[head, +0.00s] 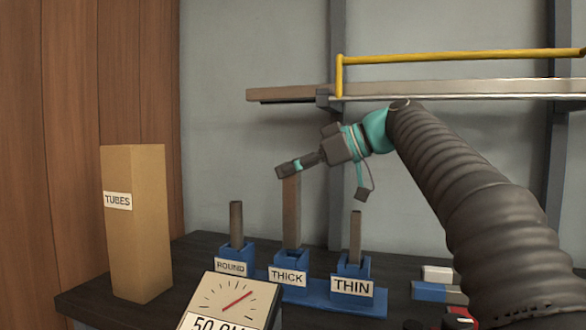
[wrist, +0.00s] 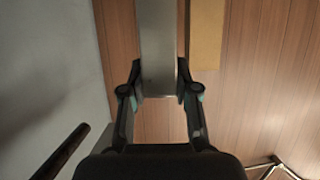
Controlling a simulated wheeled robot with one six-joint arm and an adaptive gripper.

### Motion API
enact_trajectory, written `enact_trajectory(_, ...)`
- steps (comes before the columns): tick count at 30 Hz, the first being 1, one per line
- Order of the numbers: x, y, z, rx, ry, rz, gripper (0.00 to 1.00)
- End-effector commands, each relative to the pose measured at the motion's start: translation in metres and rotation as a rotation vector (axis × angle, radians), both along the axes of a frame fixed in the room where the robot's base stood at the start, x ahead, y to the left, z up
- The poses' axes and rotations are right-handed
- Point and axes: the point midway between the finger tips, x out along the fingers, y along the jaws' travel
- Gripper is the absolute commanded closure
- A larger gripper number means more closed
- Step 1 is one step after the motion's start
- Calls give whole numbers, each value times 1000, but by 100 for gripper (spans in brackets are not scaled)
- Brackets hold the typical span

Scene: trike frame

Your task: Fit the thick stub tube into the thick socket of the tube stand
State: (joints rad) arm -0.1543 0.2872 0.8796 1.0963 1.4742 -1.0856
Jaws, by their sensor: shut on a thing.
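My gripper (head: 285,171) is shut on the top end of the thick stub tube (head: 291,212), a tall brownish square tube standing upright. In the wrist view the grey tube (wrist: 159,40) lies between both fingers (wrist: 159,75). The blue tube stand (head: 318,300) has three labelled sockets. The tube's lower end meets the mouth of the thick socket (head: 288,277). The socket's front wall hides that end, so I cannot tell how deep it sits.
A round tube (head: 236,222) stands in the ROUND socket and a thin tube (head: 355,236) in the THIN socket. A tall TUBES box (head: 138,240) is at the left. A dial gauge (head: 232,300) stands in front. A yellow rail (head: 450,57) runs behind my arm.

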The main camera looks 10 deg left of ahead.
Motion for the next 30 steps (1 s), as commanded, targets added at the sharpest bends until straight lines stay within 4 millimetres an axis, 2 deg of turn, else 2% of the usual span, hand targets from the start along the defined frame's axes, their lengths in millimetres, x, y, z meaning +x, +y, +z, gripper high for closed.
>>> enact_trajectory(30,0,0,-21,1,0,0,100)
